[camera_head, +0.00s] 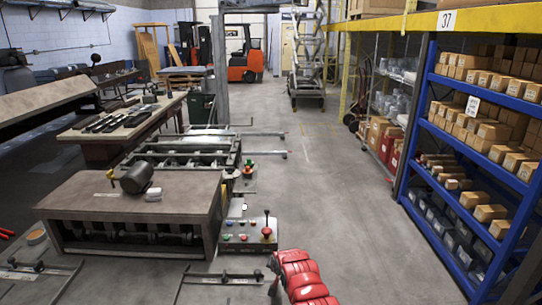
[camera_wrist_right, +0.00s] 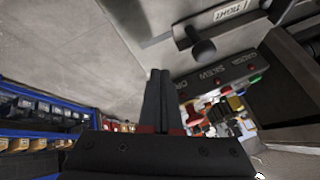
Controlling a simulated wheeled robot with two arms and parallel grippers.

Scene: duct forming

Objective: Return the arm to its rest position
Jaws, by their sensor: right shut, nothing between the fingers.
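My right arm (camera_head: 302,278) is red and reaches in from the bottom edge of the head view, right of the control panel. My right gripper (camera_wrist_right: 160,75) shows in the wrist view with its two black fingers together and nothing between them. In the head view only a small dark part of it shows beside the arm. The grey control panel (camera_head: 236,243), with coloured buttons and a red knob (camera_head: 267,231), is just left of and beyond the arm. The panel also shows in the wrist view (camera_wrist_right: 238,75), apart from the fingers.
A forming machine with a brown top (camera_head: 140,205) stands left of the panel. A grey stand with a rod (camera_head: 225,277) is on the floor near the arm. Blue shelving (camera_head: 447,190) with boxes lines the right. The concrete aisle (camera_head: 335,190) between is clear.

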